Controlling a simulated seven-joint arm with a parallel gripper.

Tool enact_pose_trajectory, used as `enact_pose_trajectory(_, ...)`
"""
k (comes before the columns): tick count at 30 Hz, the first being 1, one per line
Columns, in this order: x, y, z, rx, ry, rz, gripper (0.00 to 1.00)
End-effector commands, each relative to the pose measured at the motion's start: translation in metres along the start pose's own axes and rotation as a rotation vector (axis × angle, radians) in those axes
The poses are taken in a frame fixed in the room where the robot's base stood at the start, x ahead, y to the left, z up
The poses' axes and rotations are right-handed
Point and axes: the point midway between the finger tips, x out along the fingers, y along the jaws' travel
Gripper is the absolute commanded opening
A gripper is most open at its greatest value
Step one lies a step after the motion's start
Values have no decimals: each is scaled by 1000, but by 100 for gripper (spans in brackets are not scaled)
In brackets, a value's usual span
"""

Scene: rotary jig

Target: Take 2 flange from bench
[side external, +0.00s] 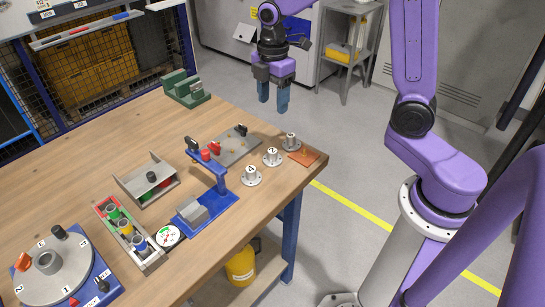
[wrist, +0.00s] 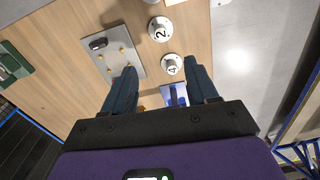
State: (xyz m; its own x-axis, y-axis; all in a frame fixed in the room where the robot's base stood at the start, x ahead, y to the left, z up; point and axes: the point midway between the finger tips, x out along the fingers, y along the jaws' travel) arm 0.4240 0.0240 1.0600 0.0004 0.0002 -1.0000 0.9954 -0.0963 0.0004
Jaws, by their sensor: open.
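Three grey-white flanges with round bases and upright hubs stand on the wooden bench near its right edge in the side view. The flange marked 2 (side external: 272,157) is the middle one; it also shows in the wrist view (wrist: 159,30). The flange marked 4 (side external: 251,177) is nearer the blue stand and appears between my fingertips in the wrist view (wrist: 172,66). The third flange (side external: 290,142) is at the far end, cut off at the top of the wrist view. My gripper (side external: 273,108) is open and empty, raised well above the bench.
A grey plate (side external: 228,149) with a red clamp lies left of the flanges. A blue stand (side external: 215,207) is nearby, and an orange mat (side external: 307,157) lies at the bench corner.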

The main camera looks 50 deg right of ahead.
Motion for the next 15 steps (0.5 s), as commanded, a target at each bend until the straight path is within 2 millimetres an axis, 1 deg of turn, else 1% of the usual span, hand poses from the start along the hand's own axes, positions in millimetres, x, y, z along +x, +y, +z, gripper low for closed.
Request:
enact_pose_trajectory(5, 25, -1, 1, -1, -2, -6, 58)
enact_pose_trajectory(15, 88, -1, 1, 1, -2, -6, 58)
